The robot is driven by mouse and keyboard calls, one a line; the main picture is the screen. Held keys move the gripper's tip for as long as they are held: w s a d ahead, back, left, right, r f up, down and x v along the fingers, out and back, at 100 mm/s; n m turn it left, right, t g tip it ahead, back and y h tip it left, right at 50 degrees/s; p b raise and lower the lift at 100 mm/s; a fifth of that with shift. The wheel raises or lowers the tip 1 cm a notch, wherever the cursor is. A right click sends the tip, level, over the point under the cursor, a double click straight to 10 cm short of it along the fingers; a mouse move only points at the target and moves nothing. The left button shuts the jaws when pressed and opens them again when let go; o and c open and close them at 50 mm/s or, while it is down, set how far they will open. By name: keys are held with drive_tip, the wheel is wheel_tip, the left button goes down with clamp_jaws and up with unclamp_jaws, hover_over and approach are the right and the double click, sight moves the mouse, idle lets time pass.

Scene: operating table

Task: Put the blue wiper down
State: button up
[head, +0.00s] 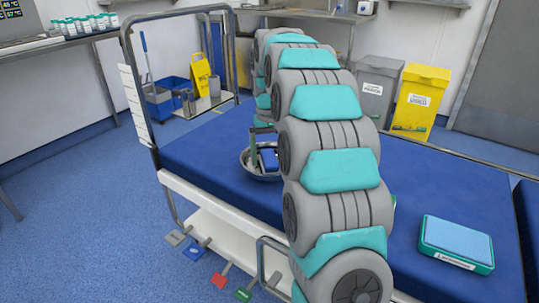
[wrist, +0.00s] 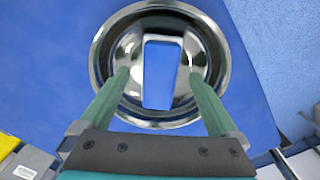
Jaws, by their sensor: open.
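The blue wiper (wrist: 161,82), a blue rectangle with a pale edge, lies inside a round shiny metal bowl (wrist: 103,45) in the wrist view. My gripper (wrist: 158,75) is open, with one green finger on each side of the wiper and a visible gap to it on both sides. The fingertips are over the bowl; I cannot tell their exact height. In the head view the bowl (head: 262,177) sits on the blue operating table (head: 215,165), and part of it and the wiper (head: 269,160) are hidden behind my arm.
A teal and white box with a light blue top (head: 457,240) lies on the table's right part. A metal rail frame (head: 140,105) stands at the table's left end. Coloured pedals (head: 220,275) are below the near edge. Grey and yellow bins (head: 420,100) stand behind.

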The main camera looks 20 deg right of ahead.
sight(269, 159)
wheel_tip(269, 159, up, 6)
drive_tip(key=p, duration=0.2)
drive_tip(key=shift+r+p, duration=0.15)
drive_tip(key=shift+p, duration=0.25)
drive_tip(key=shift+r, duration=0.35)
drive_tip(key=shift+s+a, duration=0.15)
drive_tip(key=shift+s, duration=0.1)
drive_tip(key=s+a+n+g, duration=0.1)
drive_tip(key=s+a, duration=0.3)
drive_tip(key=s, duration=0.6)
drive_tip(key=s+a, duration=0.5)
drive_tip(key=s, duration=0.4)
drive_tip(key=s+a+f, duration=0.1)
drive_tip(key=s+f, duration=0.3)
drive_tip(key=s, duration=0.6)
drive_tip(key=s+a+f+n, duration=0.1)
drive_tip(key=s+f, duration=0.3)
drive_tip(key=s, duration=0.7)
drive_tip(key=shift+s+a+f+g, duration=0.15)
drive_tip(key=shift+s+a+g, duration=0.15)
drive_tip(key=shift+a+g, duration=0.15)
